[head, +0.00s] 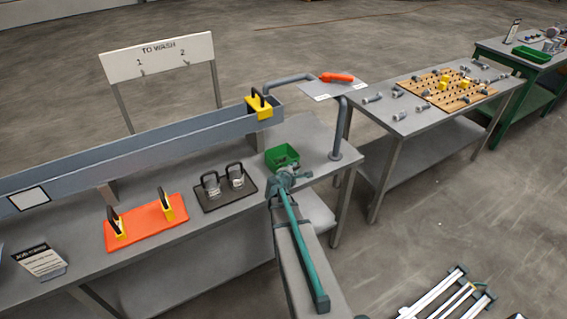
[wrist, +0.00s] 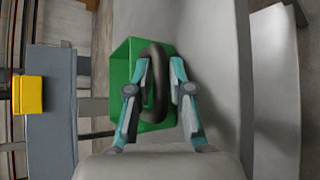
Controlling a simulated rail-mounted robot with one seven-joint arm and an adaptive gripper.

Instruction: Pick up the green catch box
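The green catch box (head: 283,157) stands on the grey bench near its right end in the head view. In the wrist view the green box (wrist: 126,70) is just beyond my fingers and partly hidden by them. A dark loop (wrist: 154,48), which looks like a handle, stands in front of the box between my two fingers. My gripper (wrist: 161,65) has its teal fingers apart, one on each side of the loop; whether they touch it is unclear. In the head view my gripper (head: 285,176) is at the near side of the box.
A black tray (head: 225,190) with two dark-handled weights and an orange mat (head: 146,222) with two yellow-black pieces lie left of the box. A grey trough (head: 130,150) runs behind. A bent grey pipe (head: 340,130) rises at the right. A yellow block (wrist: 28,95) shows in the wrist view.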

